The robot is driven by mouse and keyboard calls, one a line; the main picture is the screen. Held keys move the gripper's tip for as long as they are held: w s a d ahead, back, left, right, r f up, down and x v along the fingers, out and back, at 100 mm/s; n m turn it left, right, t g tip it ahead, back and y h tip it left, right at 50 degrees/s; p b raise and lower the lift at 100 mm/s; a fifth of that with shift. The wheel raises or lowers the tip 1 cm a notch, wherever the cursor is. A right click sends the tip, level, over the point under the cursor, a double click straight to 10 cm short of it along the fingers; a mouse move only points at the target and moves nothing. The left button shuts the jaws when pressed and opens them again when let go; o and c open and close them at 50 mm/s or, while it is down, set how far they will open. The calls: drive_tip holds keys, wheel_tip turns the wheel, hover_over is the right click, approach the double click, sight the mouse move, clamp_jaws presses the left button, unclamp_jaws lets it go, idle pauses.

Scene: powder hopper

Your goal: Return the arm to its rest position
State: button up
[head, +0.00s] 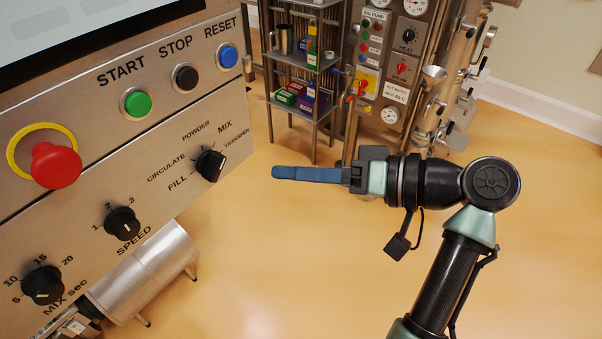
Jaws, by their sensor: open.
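My gripper (274,172) is at the middle of the head view, with blue fingers pointing left toward the control panel (110,200). One finger hides the other from this side, so the gap between them does not show. Nothing shows in the gripper. The fingertips are right of the mode knob (209,165) in the picture and apart from it. The knob is black with positions such as FILL, CIRCULATE, POWDER, MIX and TRANSFER. My arm comes up from the lower right and bends at a black joint.
The panel fills the left side, with a red emergency button (56,166), a green START button (136,102) and a speed knob (122,222). A steel cylinder (150,270) lies below. A shelf rack (304,75) and machine (400,60) stand behind. The floor between is clear.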

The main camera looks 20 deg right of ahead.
drive_tip(key=shift+w, duration=0.1)
idle(0.3)
drive_tip(key=w+a+r+m+t+h, duration=0.1)
drive_tip(key=w+a+r+t+h, duration=0.1)
drive_tip(key=w+r+t+h, duration=0.35)
drive_tip(key=w+a+r+t+h, duration=0.2)
drive_tip(key=w+a+r, duration=0.1)
drive_tip(key=r, duration=0.6)
drive_tip(key=s+a+r+t+h, duration=0.2)
drive_tip(key=s+r+t, duration=0.3)
drive_tip(key=s+r, duration=0.3)
drive_tip(key=s+a+r+t+h, duration=0.2)
drive_tip(key=s+r+t, duration=0.3)
drive_tip(key=r, duration=0.9)
drive_tip(key=s+a, duration=0.1)
drive_tip(key=s, duration=0.1)
drive_tip(key=shift+s+a+t, duration=0.3)
drive_tip(key=shift+s+t, duration=0.05)
drive_tip(key=shift+s, duration=0.05)
drive_tip(key=shift+f, duration=0.1)
